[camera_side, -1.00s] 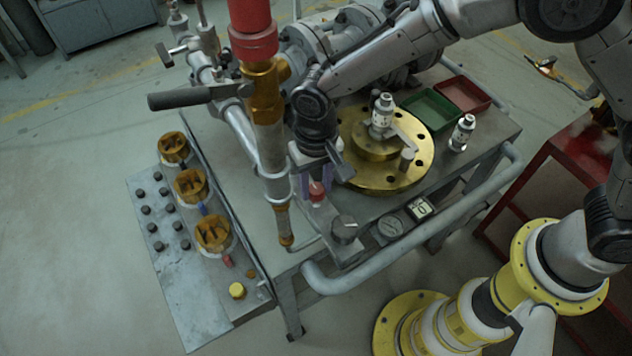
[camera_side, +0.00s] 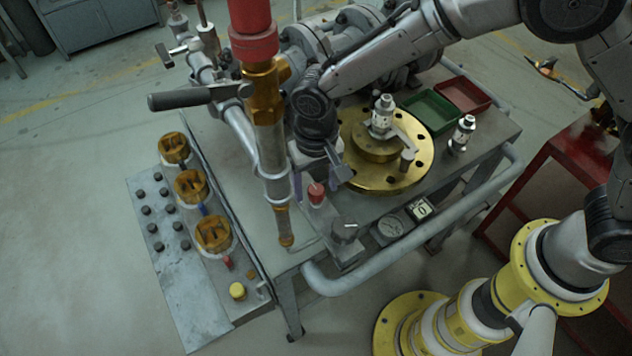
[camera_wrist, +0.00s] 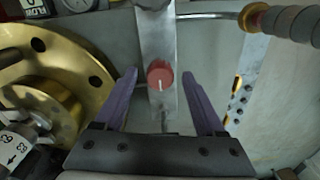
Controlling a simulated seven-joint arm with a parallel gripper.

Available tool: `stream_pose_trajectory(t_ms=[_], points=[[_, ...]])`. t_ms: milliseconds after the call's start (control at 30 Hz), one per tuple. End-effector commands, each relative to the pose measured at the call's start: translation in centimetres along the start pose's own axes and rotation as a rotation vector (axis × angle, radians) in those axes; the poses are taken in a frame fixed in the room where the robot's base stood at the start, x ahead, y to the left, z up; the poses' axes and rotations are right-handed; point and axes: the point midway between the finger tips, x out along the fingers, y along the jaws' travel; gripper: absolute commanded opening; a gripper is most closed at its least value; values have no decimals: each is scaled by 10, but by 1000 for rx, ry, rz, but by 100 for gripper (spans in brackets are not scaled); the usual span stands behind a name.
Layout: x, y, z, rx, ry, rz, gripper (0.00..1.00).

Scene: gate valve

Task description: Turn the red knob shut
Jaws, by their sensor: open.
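The red knob (camera_side: 317,193) stands on a metal block near the front of the bench, just right of the brass-and-steel pipe. In the wrist view the red knob (camera_wrist: 160,75) is seen face-on, with a white mark running along the grey bar beneath it. My gripper (camera_wrist: 161,80) is open, its two purple fingers on either side of the knob in the picture with gaps to both. In the side view my gripper (camera_side: 317,172) is just behind and above the knob, holding nothing; the fingers are partly hidden there.
The upright pipe (camera_side: 268,140) with a lever handle (camera_side: 188,97) stands close left of my gripper. A brass flange (camera_side: 410,165) lies to the right. A grey knob (camera_side: 344,228) and a gauge (camera_side: 391,228) sit at the front edge. Green (camera_side: 430,111) and red (camera_side: 464,94) trays are farther back.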

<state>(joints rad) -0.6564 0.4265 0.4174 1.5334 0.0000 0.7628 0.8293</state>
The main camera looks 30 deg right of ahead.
Motion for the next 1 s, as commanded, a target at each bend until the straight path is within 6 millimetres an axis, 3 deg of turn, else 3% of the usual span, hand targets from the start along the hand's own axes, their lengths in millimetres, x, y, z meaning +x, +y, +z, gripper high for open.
stream_pose_trajectory(t_ms=[267, 700, 1000], points=[[-13, 0, 0, -1, 2, -2, 72], [-104, -1, -1, 0, 3, -3, 72], [-136, 0, 0, 0, 0, 0, 72]])
